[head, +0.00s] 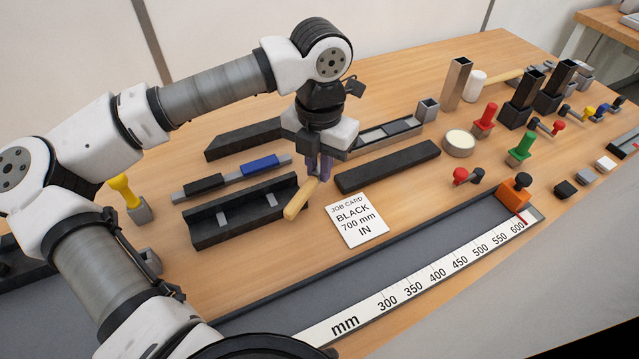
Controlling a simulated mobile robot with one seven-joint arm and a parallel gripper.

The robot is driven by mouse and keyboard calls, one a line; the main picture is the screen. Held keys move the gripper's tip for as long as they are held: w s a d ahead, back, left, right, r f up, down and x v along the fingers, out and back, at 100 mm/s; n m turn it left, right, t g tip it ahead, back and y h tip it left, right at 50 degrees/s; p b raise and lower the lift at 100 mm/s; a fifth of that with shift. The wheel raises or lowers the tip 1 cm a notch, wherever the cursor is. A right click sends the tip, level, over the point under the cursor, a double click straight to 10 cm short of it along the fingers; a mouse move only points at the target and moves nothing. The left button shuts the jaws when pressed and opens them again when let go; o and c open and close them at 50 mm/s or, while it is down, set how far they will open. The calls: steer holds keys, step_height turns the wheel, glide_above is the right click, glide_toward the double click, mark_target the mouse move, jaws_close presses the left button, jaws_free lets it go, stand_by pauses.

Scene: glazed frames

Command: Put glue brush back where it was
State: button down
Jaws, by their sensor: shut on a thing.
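The glue brush appears to be the piece with the light wooden handle (298,203) below my gripper (318,175). My gripper points down and is shut on it, with the handle slanting down to the left. The brush's other end is hidden by the fingers. It is over the bench between a black channel and the job card; I cannot tell its height. A round tin with a cream top (458,143) stands to the right. A small square grey holder (427,109) stands behind the tin, with no tool visible in it.
The black channel (240,222), a black bar (388,167) and the job card (357,221) surround my gripper. A mm ruler (430,275) with an orange block (515,190) runs along the front. Red (484,120) and green (521,150) handled tools stand upright at right.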

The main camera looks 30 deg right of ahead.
mark_target(319, 204)
step_height(319, 204, down, 6)
steer(key=shift+f+p, duration=0.25)
steer(key=shift+p, duration=0.35)
steer(key=shift+f, duration=0.35)
steer(key=shift+f+b, duration=0.25)
steer(key=shift+b, duration=0.1)
steer(key=c, duration=1.7)
jaws_free()
steer(key=shift+r, duration=0.1)
